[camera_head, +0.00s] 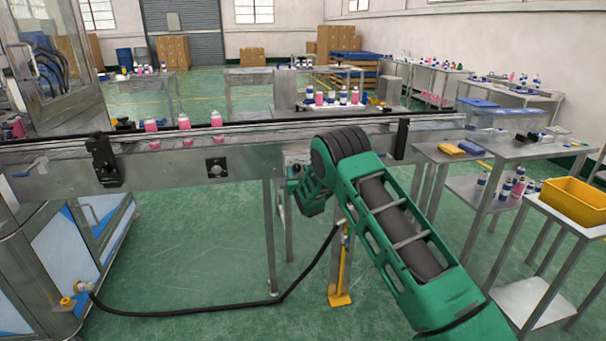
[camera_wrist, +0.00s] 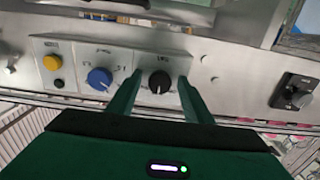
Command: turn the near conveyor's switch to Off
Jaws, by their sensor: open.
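In the wrist view, a grey control panel (camera_wrist: 68,46) carries a black rotary knob (camera_wrist: 159,82), a blue rotary knob (camera_wrist: 100,78), a yellow button (camera_wrist: 52,62) and a small black button. The black knob's pale mark points down in the picture. My gripper (camera_wrist: 160,78) is open, its two green fingers on either side of the black knob; I cannot tell whether they touch it. A separate black switch (camera_wrist: 289,92) sits on the metal face at the right. The labels are too small to read. In the head view, my arm hides the gripper and most of the panel.
The near conveyor (camera_head: 140,170) crosses the head view, with pink bottles (camera_head: 184,121) on it. A switch plate (camera_head: 216,167) is on its front. A black bracket (camera_head: 104,160) projects at left. A yellow bin (camera_head: 574,200) stands at right. A hose (camera_head: 215,312) crosses the floor.

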